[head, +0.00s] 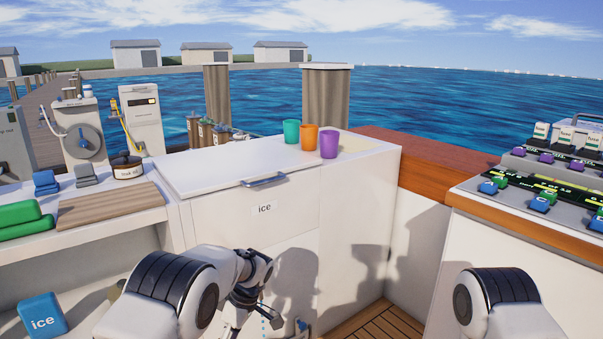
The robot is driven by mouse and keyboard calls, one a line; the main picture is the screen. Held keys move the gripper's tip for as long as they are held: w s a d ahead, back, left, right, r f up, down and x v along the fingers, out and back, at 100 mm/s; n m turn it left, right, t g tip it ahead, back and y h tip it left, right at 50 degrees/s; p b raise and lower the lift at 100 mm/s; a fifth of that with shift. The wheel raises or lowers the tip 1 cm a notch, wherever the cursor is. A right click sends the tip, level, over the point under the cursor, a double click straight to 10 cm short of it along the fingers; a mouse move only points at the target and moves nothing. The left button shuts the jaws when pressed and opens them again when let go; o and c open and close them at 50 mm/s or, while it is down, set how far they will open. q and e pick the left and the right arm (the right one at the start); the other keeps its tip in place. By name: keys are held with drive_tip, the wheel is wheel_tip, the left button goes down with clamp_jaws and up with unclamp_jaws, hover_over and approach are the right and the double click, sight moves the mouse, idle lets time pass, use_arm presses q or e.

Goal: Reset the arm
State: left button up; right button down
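My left arm (178,288) reaches in from the bottom left, bent, in front of the white ice chest (300,215). My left gripper (240,308) hangs low at the far end of that arm, partly hidden behind the forearm and cut by the bottom edge. I cannot tell whether its fingers are open or shut. My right arm (492,300) shows only its elbow and a link at the bottom right, in front of the right console. My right gripper is outside the frame.
Green (291,131), orange (309,138) and purple (329,144) cups stand on the chest's top. A left counter holds green items (22,220) and a wooden board (110,205). A blue ice block (42,316) sits lower left. The right console (535,190) carries fuses and knobs.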

use_arm(q)
drive_tip(key=s+a+f+m+g+h, duration=0.15)
drive_tip(key=s+a+f, duration=0.25)
drive_tip(key=s+f, duration=0.55)
drive_tip(key=s+a+f+m+g+h, duration=0.1)
drive_tip(key=s+a+f+m, duration=0.15)
drive_tip(key=s+f, duration=0.7)
drive_tip(key=s+a+r+m+t+h, duration=0.1)
drive_tip(key=s+r+m, duration=0.15)
drive_tip(key=s, duration=0.85)
drive_tip(key=s+r+m+t+h, duration=0.1)
drive_tip(key=s+m, duration=0.3)
drive_tip(key=s, duration=0.8)
drive_tip(key=w+r+m+t+p, duration=0.1)
drive_tip(key=w+r+m+p, duration=0.1)
drive_tip(key=r+p, duration=1.3)
drive_tip(key=w+r+m+t+p, duration=0.2)
drive_tip(key=r+p, duration=1.3)
drive_tip(key=shift+w+a+r, duration=0.15)
drive_tip(key=shift+r, duration=0.2)
drive_tip(key=shift+y+p, duration=0.25)
drive_tip(key=shift+p, duration=0.05)
